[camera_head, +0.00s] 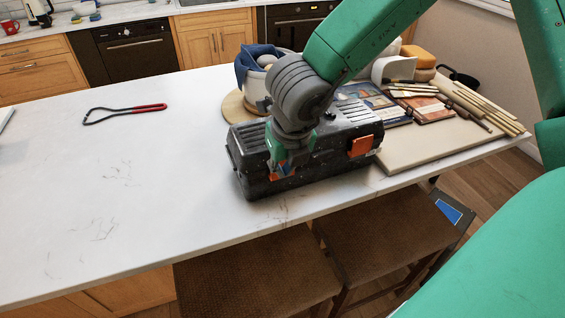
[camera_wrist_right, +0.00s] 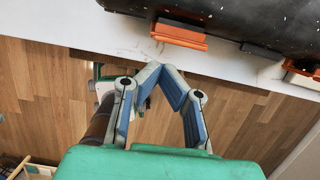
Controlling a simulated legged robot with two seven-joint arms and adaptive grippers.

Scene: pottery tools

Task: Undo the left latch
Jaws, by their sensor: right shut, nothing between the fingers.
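A black, speckled toolbox (camera_head: 318,162) with a ribbed lid sits near the front edge of the white counter. Its left orange latch (camera_head: 284,171) is partly hidden behind my right gripper (camera_head: 279,166) in the head view. The left latch (camera_wrist_right: 178,37) also shows in the right wrist view, just above and beyond the fingertips. My right gripper (camera_wrist_right: 160,66) is shut and empty, its tips together close to that latch; I cannot tell whether they touch it. The right orange latch (camera_head: 361,146) is on the same front side. I cannot tell how far the left latch is opened. My left gripper is out of view.
A wire tool with red handles (camera_head: 125,112) lies on the clear left part of the counter (camera_head: 80,190). A pot with a blue cloth (camera_head: 252,72) stands behind the toolbox. A board (camera_head: 430,150) with books and wooden sticks is to the right. Stools (camera_head: 255,275) stand below the front edge.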

